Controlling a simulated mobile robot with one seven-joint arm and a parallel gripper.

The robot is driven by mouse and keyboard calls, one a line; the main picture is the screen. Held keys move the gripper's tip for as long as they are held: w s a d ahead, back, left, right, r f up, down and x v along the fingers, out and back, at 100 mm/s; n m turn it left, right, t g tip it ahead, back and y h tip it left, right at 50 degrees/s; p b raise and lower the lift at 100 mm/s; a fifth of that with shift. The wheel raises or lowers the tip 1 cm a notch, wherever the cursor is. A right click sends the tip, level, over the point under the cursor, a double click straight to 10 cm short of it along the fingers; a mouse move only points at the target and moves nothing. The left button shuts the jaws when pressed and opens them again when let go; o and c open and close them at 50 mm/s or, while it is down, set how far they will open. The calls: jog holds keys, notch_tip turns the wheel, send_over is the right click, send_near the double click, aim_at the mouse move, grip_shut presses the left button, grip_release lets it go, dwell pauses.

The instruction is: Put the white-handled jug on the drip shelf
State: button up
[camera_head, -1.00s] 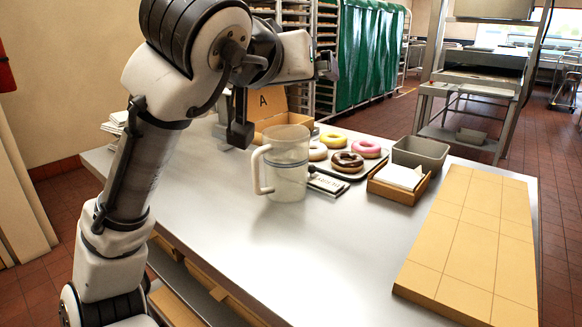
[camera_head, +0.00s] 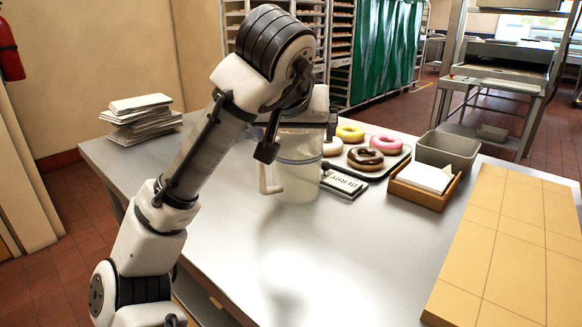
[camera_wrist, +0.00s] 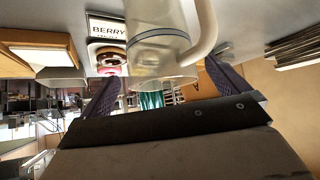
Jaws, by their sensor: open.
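The clear jug with a white handle (camera_head: 298,182) stands upright on the steel table (camera_head: 235,240); its handle points left in the head view. My gripper (camera_head: 300,128) is at the jug's upper part, which my arm partly hides. In the wrist view the jug (camera_wrist: 160,42) shows beyond my open gripper (camera_wrist: 163,84), roughly in line with the gap between the dark fingers. I cannot tell whether the fingers touch it. I cannot identify the drip shelf for certain; a metal rack with shelves (camera_head: 500,87) stands at the back right.
A BERRY sign (camera_head: 344,184) lies close to the jug's right. A tray of donuts (camera_head: 378,160), a wooden box with paper (camera_head: 425,182), a grey bin (camera_head: 447,152) and a tan tiled board (camera_head: 510,245) are farther right. Stacked papers (camera_head: 140,120) lie left. The table's front middle is clear.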

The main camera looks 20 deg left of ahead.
jog(key=x, duration=0.5)
jog(key=shift+w, duration=0.2)
jog(key=c, duration=1.3)
jog(key=shift+o, duration=0.2)
jog(key=shift+r, duration=0.15)
